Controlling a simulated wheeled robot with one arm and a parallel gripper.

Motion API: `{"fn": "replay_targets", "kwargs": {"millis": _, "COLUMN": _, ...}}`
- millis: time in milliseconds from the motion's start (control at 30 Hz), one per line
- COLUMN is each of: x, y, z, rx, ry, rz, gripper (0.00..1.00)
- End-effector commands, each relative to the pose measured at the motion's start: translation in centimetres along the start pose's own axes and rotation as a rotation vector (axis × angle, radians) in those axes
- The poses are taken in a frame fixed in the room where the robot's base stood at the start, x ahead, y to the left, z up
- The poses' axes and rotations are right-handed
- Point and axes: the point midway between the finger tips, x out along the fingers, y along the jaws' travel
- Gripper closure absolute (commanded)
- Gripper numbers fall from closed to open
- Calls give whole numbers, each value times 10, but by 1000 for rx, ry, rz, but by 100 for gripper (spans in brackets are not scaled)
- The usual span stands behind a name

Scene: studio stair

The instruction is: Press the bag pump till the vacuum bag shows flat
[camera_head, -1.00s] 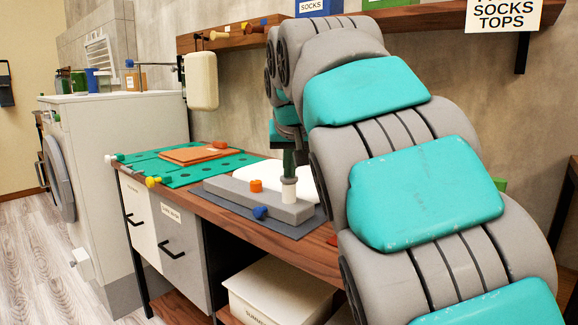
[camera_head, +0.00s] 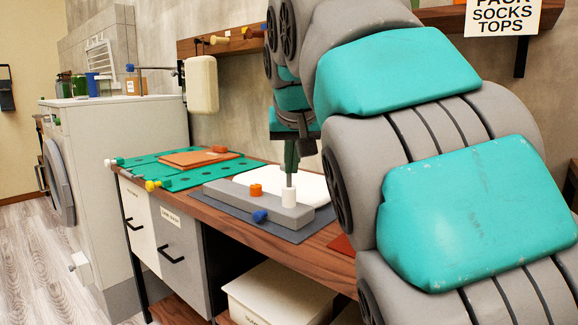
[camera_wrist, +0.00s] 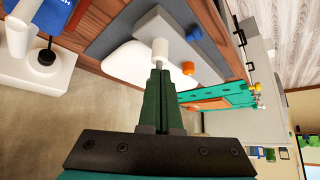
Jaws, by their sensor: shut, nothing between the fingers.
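The bag pump (camera_head: 240,199) is a grey block with an orange knob (camera_head: 256,190), a blue knob (camera_head: 260,216) and an upright white cylinder (camera_head: 289,198). My gripper (camera_head: 290,172) is shut, with nothing between its green fingers, and points down over the white cylinder. A thin grey piece shows between fingertips and cylinder; I cannot tell whose it is. In the wrist view the fingertips (camera_wrist: 159,72) are close to the cylinder (camera_wrist: 161,50). The white vacuum bag (camera_head: 317,187) lies behind the pump; I cannot judge how flat it is.
The pump stands on a dark mat (camera_head: 296,236) on the wooden bench. A green perforated board (camera_head: 190,178) with an orange-brown slab (camera_head: 195,158) lies to the left. A white dispenser (camera_head: 202,84) hangs above. A wall shelf (camera_head: 438,17) is behind my arm.

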Motion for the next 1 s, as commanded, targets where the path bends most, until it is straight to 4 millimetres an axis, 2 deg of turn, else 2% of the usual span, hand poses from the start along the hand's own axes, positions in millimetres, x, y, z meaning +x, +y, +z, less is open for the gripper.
{"fn": "replay_targets", "kwargs": {"millis": 200, "x": -33, "y": 0, "z": -2, "rx": -1, "ry": 5, "rz": 0, "gripper": 100}}
{"fn": "replay_targets", "kwargs": {"millis": 400, "x": -49, "y": 0, "z": 0, "rx": 0, "ry": 0, "rz": 0, "gripper": 100}}
{"fn": "replay_targets", "kwargs": {"millis": 1000, "x": -50, "y": 0, "z": 0, "rx": 1, "ry": -1, "rz": 0, "gripper": 100}}
